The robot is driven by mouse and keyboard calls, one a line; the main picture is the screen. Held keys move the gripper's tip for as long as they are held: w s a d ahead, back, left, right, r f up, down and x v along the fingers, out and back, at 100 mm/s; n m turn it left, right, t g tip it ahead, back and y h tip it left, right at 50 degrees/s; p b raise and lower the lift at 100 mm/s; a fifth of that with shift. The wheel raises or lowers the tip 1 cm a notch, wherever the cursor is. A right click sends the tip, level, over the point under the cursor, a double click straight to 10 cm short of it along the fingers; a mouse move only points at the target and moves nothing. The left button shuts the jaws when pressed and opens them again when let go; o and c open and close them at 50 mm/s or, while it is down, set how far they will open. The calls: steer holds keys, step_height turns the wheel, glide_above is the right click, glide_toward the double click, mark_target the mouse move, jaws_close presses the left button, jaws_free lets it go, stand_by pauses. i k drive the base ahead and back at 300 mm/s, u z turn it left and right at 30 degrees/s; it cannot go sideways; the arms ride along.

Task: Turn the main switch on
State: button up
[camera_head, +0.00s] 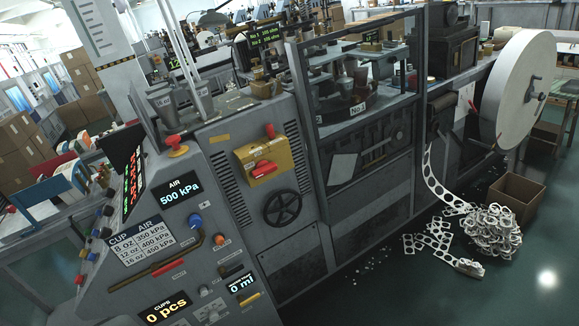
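A yellow box with a red handle (264,169) is mounted on the grey front of the cup forming machine, left of the middle. It looks like the main switch, but I can read no label on it. The red handle lies slanted across the box's face, and a smaller red part (270,131) stands at its top. I cannot tell from the handle whether it is on or off. My gripper is not in view, and nothing touches the box.
A black handwheel (282,208) sits below the yellow box. A sloped control panel (207,262) with displays, knobs and a red lever is at lower left. A large paper roll (515,90), a cardboard box (516,194) and paper scrap (490,232) are at right. Dark floor is clear at lower right.

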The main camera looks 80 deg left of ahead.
mark_target(263, 168)
steer(key=z, duration=0.05)
steer(key=i, duration=1.15)
steer(key=u, duration=2.25)
